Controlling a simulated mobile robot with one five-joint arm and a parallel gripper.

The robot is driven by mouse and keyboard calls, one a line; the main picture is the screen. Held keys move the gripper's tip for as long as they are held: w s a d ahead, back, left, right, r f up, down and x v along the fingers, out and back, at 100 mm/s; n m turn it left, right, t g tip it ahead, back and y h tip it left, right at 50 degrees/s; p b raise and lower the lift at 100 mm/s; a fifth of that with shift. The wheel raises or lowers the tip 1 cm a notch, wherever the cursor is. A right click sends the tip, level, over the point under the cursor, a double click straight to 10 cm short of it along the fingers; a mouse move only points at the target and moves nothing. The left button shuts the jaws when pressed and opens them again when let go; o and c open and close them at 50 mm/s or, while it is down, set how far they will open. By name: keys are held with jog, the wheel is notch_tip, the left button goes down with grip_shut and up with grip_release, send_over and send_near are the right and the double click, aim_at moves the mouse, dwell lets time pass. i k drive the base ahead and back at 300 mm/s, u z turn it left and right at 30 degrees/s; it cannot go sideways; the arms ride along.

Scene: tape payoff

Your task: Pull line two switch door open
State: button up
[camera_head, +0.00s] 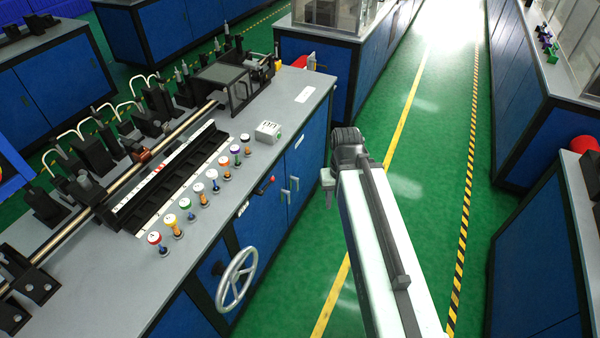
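Blue cabinet doors (308,150) form the front of the grey-topped workbench. Two small grey handles, a left one (284,197) and a right one (295,184), sit near the seam between two doors, which look shut. I cannot tell which door is the line two switch door. My arm reaches up from the bottom right. What looks like my gripper (327,187) points down at the arm's far end, to the right of the handles and apart from them. Its fingers are too small to tell whether they are open.
A silver handwheel (237,278) and a red-tipped lever (265,185) stick out from the bench front. Several coloured knobs and a white box (268,131) are on top. The green aisle (420,200) is clear; another blue bench (540,260) stands at right.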

aim_at(304, 159)
jog(key=u, duration=0.1)
jog(key=i, duration=1.1)
jog(key=u, duration=0.1)
